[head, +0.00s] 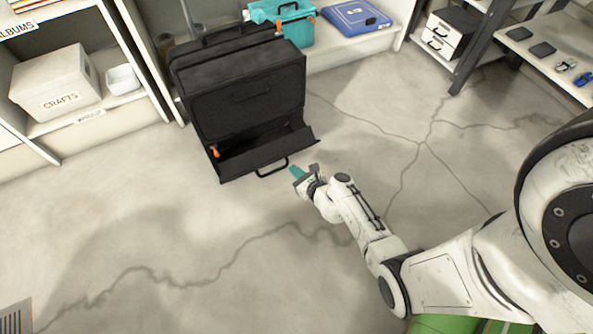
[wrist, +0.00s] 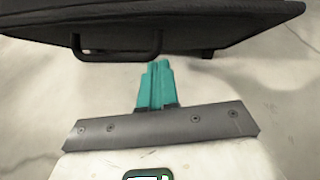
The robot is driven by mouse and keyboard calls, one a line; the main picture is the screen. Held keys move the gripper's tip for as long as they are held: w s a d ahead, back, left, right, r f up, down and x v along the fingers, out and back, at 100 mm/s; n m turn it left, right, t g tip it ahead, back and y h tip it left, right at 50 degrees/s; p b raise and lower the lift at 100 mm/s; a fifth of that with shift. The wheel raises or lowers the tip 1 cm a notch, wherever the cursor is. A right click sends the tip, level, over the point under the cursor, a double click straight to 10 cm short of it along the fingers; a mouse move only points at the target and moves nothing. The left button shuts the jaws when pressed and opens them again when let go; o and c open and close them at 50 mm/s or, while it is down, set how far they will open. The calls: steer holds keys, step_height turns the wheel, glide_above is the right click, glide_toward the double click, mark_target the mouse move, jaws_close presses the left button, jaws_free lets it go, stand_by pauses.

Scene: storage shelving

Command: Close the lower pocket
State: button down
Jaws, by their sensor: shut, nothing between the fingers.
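A black case (head: 245,90) stands on the floor against the shelving. Its lower pocket (head: 265,152) is open, with the flap tilted outward and down and a dark gap behind it. The flap has a black handle (head: 272,168) on its front. The flap and handle also show across the top of the wrist view (wrist: 118,46). My gripper (head: 297,172), with teal fingers, is shut and empty. It is just right of the handle and apart from the flap. In the wrist view the fingertips (wrist: 158,66) point toward the flap's underside, to the right of the handle.
An orange-handled item (head: 215,151) shows at the left end of the open pocket. A teal case (head: 288,22) and a blue case (head: 357,17) are on the low shelf behind. Bare concrete floor (head: 150,230) lies in front and to the left.

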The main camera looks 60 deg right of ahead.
mark_target(287, 145)
steer(key=shift+w+d+r+p, duration=0.1)
steer(key=shift+w+r+p, duration=0.05)
steer(key=shift+r+p, duration=0.25)
steer(key=shift+w+d+r+g+y+p, duration=0.1)
steer(key=shift+w+r+g+y+p, duration=0.25)
steer(key=shift+p, duration=0.55)
steer(key=w+d+r+p, duration=0.1)
steer(key=p, duration=0.1)
steer(key=w+d+r+p, duration=0.1)
steer(key=w+r, duration=0.1)
steer(key=w+d+r+p, duration=0.1)
steer(key=w+r+p, duration=0.1)
steer(key=shift+d+r+p, duration=0.2)
steer(key=shift+d+p, duration=0.05)
steer(key=shift+p, duration=0.1)
steer(key=shift+w+d+r+g, duration=0.15)
steer(key=shift+w+d+r, duration=0.15)
steer(key=shift+w, duration=0.15)
steer(key=shift+w+d+r+g, duration=0.1)
steer(key=shift+w+d+r, duration=0.05)
steer(key=shift+w+d, duration=0.2)
